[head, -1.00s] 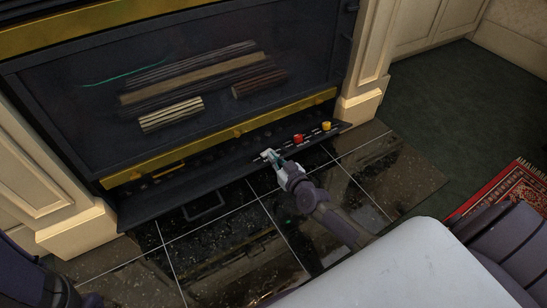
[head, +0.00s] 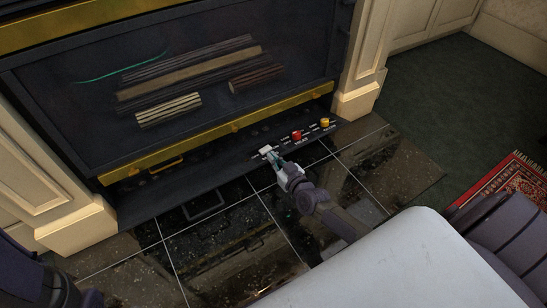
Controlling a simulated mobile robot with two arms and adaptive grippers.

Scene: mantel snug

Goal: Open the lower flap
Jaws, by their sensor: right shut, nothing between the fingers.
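The lower flap (head: 180,196) is a long dark panel along the bottom of the fireplace in the head view. It is tipped outward, low over the tiles, with a dark gap behind it. A dark handle loop (head: 203,206) shows at its front edge. A red knob (head: 297,135), a yellow knob (head: 325,123) and white markings show at its right part. My right gripper (head: 268,152) is shut and empty, with its fingertips at the flap, near the markings left of the red knob. Whether they touch it is hard to tell. My left gripper is out of view.
Above the flap is a brass strip (head: 238,126) and a dark glass front (head: 70,110) with logs behind. Cream pillars (head: 358,98) flank the fireplace. Glossy black tiles (head: 235,235) lie in front. A red patterned rug (head: 510,185) lies at right.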

